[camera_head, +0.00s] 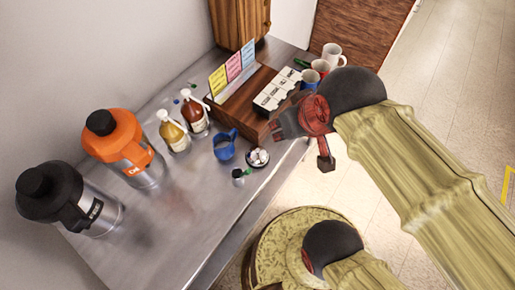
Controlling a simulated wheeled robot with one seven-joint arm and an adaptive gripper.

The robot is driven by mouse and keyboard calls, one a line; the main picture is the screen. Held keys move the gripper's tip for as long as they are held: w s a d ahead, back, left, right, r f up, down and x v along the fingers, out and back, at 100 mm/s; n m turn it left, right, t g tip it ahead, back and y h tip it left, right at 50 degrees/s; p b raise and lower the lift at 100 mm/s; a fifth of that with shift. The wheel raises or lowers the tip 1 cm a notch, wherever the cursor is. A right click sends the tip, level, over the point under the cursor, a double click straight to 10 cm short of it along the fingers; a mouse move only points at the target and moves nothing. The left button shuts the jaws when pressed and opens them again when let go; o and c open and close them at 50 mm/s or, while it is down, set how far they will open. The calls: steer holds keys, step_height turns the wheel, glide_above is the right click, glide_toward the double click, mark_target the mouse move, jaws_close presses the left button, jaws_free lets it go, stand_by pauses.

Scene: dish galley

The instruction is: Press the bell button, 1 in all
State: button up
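A small dark and silvery object with a greenish spot (239,177) sits near the front edge of the steel counter, left of a small bowl. It may be the bell, but it is too small to tell, and I cannot make out a button. My gripper (284,124) is at the end of my arm, beside the wooden box at the counter's right part. It is to the right of and beyond the small object, apart from it. The fingers are dark and hard to make out, so I cannot tell whether they are open or shut.
On the counter (165,235) stand an orange jug (125,148), a black-and-steel jug (70,200), pump bottles (173,133), a blue pitcher (224,149), a bowl of white pieces (258,158), a wooden box (237,112) and mugs (333,54). The counter's near-left part is clear.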

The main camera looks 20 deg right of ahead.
steer(key=shift+c, duration=1.2)
steer(key=c, duration=0.4)
jaws_close()
